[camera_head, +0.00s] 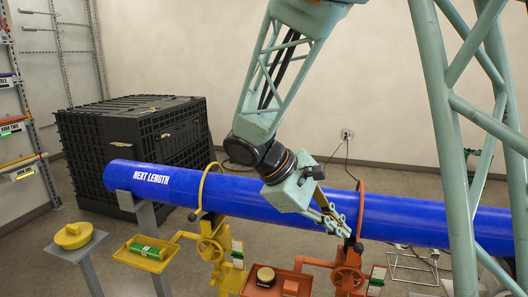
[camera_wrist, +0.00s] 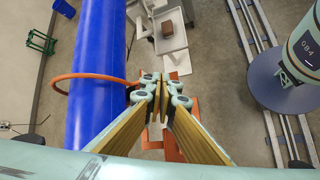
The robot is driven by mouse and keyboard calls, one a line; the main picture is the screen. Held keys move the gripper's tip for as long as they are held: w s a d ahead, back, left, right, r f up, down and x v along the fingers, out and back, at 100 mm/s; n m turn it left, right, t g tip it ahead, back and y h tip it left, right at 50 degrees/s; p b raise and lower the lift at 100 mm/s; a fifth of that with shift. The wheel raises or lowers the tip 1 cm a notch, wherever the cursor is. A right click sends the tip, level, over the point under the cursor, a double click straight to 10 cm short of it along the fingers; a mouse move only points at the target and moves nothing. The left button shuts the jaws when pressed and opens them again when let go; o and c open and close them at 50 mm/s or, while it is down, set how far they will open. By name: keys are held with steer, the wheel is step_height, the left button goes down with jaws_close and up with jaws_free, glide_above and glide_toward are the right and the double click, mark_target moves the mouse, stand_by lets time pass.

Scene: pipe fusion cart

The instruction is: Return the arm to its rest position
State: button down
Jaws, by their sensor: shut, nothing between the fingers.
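My gripper (camera_head: 338,226) is shut and empty. In the head view it hangs from my pale green arm, with its fingertips in front of the blue pipe (camera_head: 265,197), close to the orange clamp (camera_head: 347,272). I cannot tell from this view whether it touches either. In the wrist view the shut fingers (camera_wrist: 163,80) point away from the camera, just right of the blue pipe (camera_wrist: 97,60) and over orange parts below. The clamp's orange hoop (camera_wrist: 75,78) curves across the pipe there.
A yellow clamp (camera_head: 213,248) stands left of the orange one. A yellow tray (camera_head: 128,254) holds a green item, and an orange tray (camera_head: 255,290) holds a dark round item. A black crate (camera_head: 130,140) stands behind the pipe. A grey tray (camera_wrist: 176,44) holds a brown block (camera_wrist: 168,28).

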steer(key=s+d+r+m+y, duration=0.2)
steer(key=s+r, duration=0.1)
steer(key=s, duration=0.4)
steer(key=s+d+r+m+y, duration=0.2)
steer(key=s+d+r+m, duration=0.15)
steer(key=s, duration=0.35)
steer(key=s+a+r+m+t+y, duration=0.1)
steer(key=s+m+y, duration=0.1)
steer(key=s, duration=0.7)
steer(key=s+a+r+m+t+y, duration=0.1)
steer(key=s+a+r+m+y, duration=0.1)
steer(key=s, duration=0.6)
steer(key=shift+s+m+t, duration=0.4)
steer(key=shift+m, duration=0.25)
steer(key=shift+a+r, duration=0.1)
stand_by(0.4)
steer(key=shift+a, duration=0.45)
